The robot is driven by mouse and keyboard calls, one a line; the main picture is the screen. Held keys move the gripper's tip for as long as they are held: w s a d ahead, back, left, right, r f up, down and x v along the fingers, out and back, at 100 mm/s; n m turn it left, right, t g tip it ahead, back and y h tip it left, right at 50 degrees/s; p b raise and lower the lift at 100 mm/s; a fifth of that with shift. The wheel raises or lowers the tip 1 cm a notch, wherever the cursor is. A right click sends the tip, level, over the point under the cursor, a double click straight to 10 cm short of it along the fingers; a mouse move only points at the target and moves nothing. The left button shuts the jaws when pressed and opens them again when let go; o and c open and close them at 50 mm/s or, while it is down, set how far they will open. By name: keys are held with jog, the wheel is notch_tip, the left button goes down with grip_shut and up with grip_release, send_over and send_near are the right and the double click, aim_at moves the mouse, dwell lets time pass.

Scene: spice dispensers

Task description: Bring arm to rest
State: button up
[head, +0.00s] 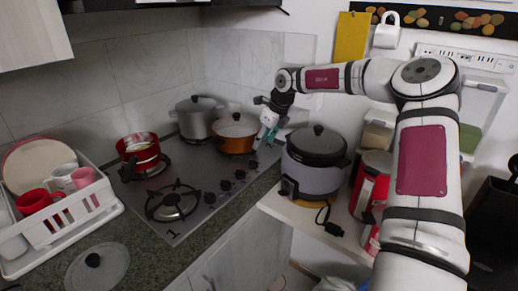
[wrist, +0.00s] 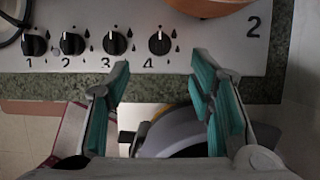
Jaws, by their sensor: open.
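My gripper (head: 264,138) hangs from my outstretched arm, pointing down over the right edge of the stove, beside the rice cooker. In the wrist view my gripper (wrist: 162,80) has its two teal fingers spread wide with nothing between them. Its tips are over the stove's front edge, close to the numbered knobs (wrist: 116,43). My arm reaches in from the right of the head view and bends at the elbow high above the counter.
The stove (head: 215,190) holds an orange pot (head: 236,138), a grey pot (head: 196,120) and a red pot (head: 139,155). A rice cooker (head: 312,172) stands on a white shelf (head: 275,205) below my forearm. A dish rack (head: 105,202) is at left.

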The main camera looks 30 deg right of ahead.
jog(key=shift+s+r, duration=0.2)
jog(key=shift+r, duration=0.35)
